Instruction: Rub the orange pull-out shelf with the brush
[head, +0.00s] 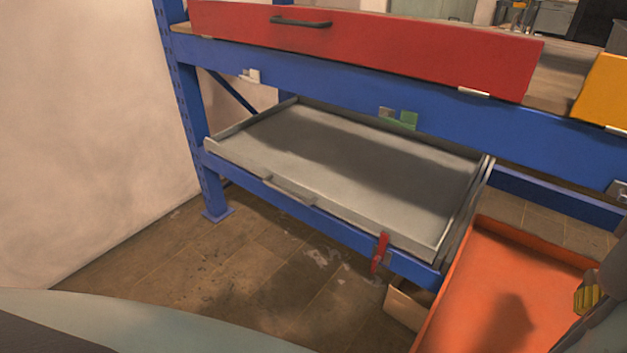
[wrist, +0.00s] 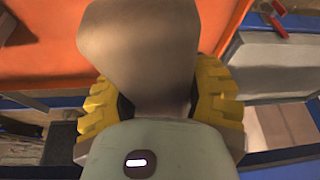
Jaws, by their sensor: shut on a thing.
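The orange pull-out shelf (head: 510,285) is at the lower right in the head view, with a raised rim and a dark shadow on its surface. Its orange surface also fills the upper left of the wrist view (wrist: 45,45). My gripper (wrist: 165,105) has ribbed yellow fingers, shut on the brush (wrist: 140,55), seen as a blunt grey-brown shape between them. In the head view my gripper (head: 587,298) is at the right edge over the orange shelf. The brush's working end is hidden, so I cannot tell whether it touches the shelf.
A grey pull-out tray (head: 350,165) with a red latch (head: 380,252) is beside the orange shelf, in a blue rack (head: 190,110). A red drawer front (head: 370,50) is above. A yellow front (head: 605,95) is at upper right. Bare floor (head: 240,260) lies in front of the rack.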

